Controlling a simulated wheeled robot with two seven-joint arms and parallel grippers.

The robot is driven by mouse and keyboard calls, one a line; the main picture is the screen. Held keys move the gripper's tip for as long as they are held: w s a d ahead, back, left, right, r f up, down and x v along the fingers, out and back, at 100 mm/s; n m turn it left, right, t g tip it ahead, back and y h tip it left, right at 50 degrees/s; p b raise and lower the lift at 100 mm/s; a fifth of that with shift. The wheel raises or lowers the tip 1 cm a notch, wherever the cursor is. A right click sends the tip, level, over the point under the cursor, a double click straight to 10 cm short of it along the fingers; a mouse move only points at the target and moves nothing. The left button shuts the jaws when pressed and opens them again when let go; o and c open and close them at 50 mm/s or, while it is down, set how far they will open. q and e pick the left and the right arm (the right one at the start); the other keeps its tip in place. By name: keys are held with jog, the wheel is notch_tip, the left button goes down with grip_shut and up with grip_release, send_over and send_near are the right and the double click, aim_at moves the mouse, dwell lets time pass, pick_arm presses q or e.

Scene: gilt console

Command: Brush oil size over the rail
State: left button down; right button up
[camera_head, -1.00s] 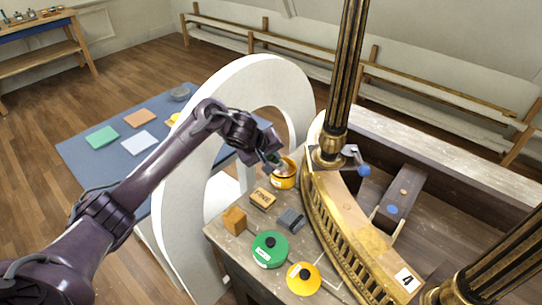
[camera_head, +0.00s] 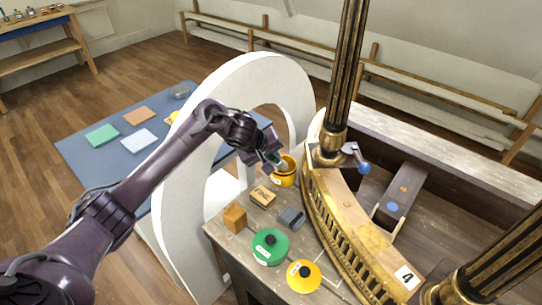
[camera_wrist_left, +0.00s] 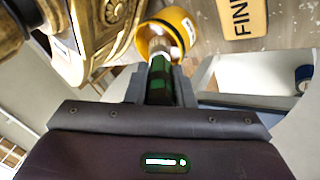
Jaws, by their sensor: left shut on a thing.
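My left gripper (camera_head: 275,157) is shut on the green handle of a brush (camera_wrist_left: 160,68). The brush points into the mouth of a yellow pot (camera_head: 286,179), which also shows in the left wrist view (camera_wrist_left: 187,28). The pot hides the bristle tips, so I cannot tell whether they touch its contents. The curved gilt rail (camera_head: 347,218) stands on the bench right of the pot, with a pale top and a pierced front. A card marked 4 lies at its near end. My right gripper is not in view.
A black-and-gold column (camera_head: 345,75) rises by the rail. A white ring-shaped panel (camera_head: 180,215) stands left.

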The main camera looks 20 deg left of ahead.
pick_arm(q)
jog(key=shift+f+p, duration=0.15)
jog(key=shift+p, duration=0.4)
dwell(1.8)
jog(key=shift+s, duration=0.1)
jog(key=shift+r+p, duration=0.8)
jog(key=shift+p, duration=0.25)
notch_tip(320, 180, up, 6)
jog(key=p, duration=0.7)
jog(key=shift+f+p, duration=0.15)
jog(key=shift+p, duration=0.15)
jog(key=shift+f, duration=0.1)
